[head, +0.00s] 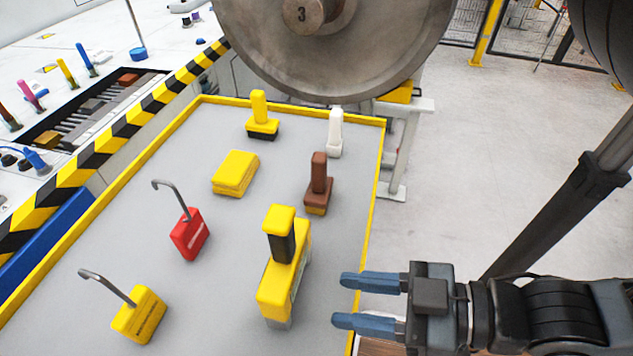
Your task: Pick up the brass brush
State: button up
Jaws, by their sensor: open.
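What looks like the brass brush (318,187) stands upright on the grey table, right of the middle. It has a brown handle and block with a yellow-gold band along the bottom. My gripper (344,300) is at the lower right, over the table's right edge in the picture. Its two blue fingers are apart, point left, and have nothing between them. In the picture it is below and slightly right of the brush, apart from it. Nothing covers the brush.
A large yellow tool (284,268) stands left of my fingers. A white bottle-like item (335,133), yellow-and-black brush (262,118), yellow block (235,173), red padlock (190,233) and yellow padlock (139,315) share the yellow-rimmed table (225,215). A wheel (335,55) overhangs the back.

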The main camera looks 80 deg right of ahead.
aim_at(315, 199)
jog(key=z, duration=2.05)
jog(key=u, duration=1.4)
jog(key=k+u, duration=1)
jog(key=i+u, duration=0.1)
jog(key=i, duration=0.25)
